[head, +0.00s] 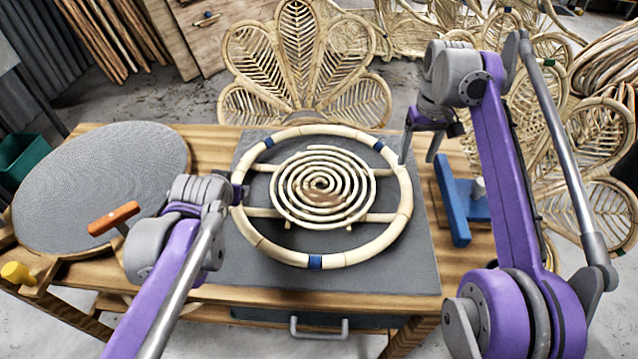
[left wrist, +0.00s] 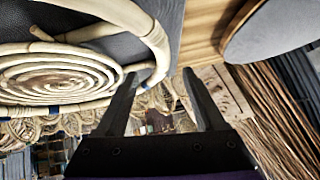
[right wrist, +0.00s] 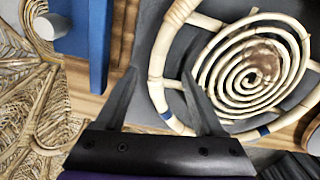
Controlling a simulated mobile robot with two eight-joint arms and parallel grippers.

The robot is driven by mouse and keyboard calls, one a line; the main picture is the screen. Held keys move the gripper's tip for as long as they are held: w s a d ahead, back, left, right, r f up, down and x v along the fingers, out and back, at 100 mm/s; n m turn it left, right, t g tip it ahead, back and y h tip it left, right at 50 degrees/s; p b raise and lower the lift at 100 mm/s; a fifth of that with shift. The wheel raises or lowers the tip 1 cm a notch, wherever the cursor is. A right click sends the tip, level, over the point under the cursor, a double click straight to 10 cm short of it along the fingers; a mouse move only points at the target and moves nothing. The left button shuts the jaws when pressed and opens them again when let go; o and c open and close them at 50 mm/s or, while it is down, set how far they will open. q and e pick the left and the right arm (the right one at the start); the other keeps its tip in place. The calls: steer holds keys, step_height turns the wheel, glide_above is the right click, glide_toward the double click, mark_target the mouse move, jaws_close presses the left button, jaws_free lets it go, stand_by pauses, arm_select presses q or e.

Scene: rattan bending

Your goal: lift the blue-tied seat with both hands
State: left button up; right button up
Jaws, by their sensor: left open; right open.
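The blue-tied seat (head: 322,187) is a round pale rattan ring with blue ties, crossbars and a coiled spiral in its middle. It lies on the dark grey mat of the table. My left gripper (head: 238,193) is at the ring's left side. In the left wrist view its open fingers (left wrist: 160,75) have the ring's edge showing between the tips. My right gripper (head: 418,158) is at the ring's upper right, fingers pointing down. In the right wrist view the ring shows between its open fingers (right wrist: 160,75). I cannot tell whether either gripper touches the ring.
A blue clamp-like block (head: 452,200) stands right of the grey mat (head: 330,284). A round grey disc (head: 90,185) lies at the left, with an orange-handled tool (head: 114,218) beside it. A woven rattan chair back (head: 300,60) stands behind the table.

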mark_target(237, 180)
arm_select(q)
steer(key=shift+w+f, duration=0.2)
steer(key=shift+w, duration=0.45)
arm_select(e)
steer(key=shift+w+f, duration=0.5)
arm_select(q)
steer(key=shift+w+a+r, duration=0.1)
steer(key=shift+w, duration=0.05)
arm_select(e)
steer(key=shift+w, duration=0.1)
steer(key=shift+r, duration=0.1)
arm_select(q)
steer(key=x, duration=1)
steer(key=shift+w, duration=0.3)
arm_select(e)
step_height(237, 180, down, 11)
steer(key=shift+r, duration=0.1)
arm_select(q)
steer(key=shift+c, duration=0.2)
arm_select(e)
steer(key=shift+c, duration=0.2)
arm_select(q)
jaws_close()
arm_select(e)
jaws_close()
